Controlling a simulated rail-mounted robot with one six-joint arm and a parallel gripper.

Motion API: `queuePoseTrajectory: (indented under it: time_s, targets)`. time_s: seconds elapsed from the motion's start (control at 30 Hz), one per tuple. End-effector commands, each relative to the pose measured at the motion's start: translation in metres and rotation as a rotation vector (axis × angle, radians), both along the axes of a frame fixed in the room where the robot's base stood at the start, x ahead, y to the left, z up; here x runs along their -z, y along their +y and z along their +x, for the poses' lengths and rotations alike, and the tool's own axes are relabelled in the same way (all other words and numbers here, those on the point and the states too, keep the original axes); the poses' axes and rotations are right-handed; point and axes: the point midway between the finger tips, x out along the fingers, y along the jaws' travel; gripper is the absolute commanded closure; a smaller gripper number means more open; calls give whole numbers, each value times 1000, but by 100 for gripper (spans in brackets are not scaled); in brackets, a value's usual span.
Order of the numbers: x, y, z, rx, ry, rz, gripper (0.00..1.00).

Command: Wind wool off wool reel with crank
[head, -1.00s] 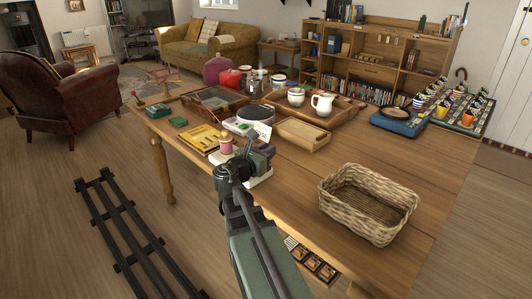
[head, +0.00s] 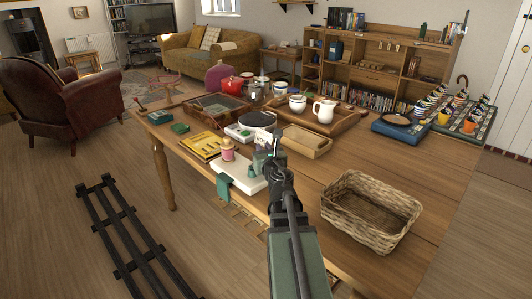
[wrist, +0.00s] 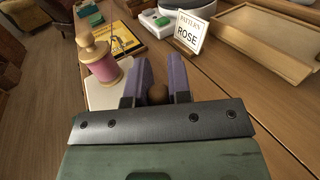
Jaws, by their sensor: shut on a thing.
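The wool reel, a pink spool with wooden ends, stands upright on a white board (head: 247,180) near the table's front edge. The reel (head: 228,151) also shows at the left of the wrist view (wrist: 99,58). My gripper (wrist: 163,72) has its two purple fingers around a round brown knob (wrist: 157,92), which looks like the crank's handle. The rest of the crank is hidden by the gripper. In the head view my gripper (head: 274,150) is at the right end of the board, right of the reel.
A "ROSE" pattern card (wrist: 188,34) stands close beyond the fingers. A yellow book (head: 200,146) lies left of the reel, and a wooden tray (head: 306,142) lies behind the gripper. A wicker basket (head: 370,212) stands at right. A green cloth (head: 223,188) hangs at the table edge.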

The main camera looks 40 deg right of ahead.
Motion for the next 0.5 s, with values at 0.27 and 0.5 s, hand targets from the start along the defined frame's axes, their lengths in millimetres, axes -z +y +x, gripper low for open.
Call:
queuePoseTrajectory:
  time_s: [0.27,0.5]
  targets:
    - [0,0,12,-221,1,-1,100]
    - [0,3,18,-347,0,-1,100]
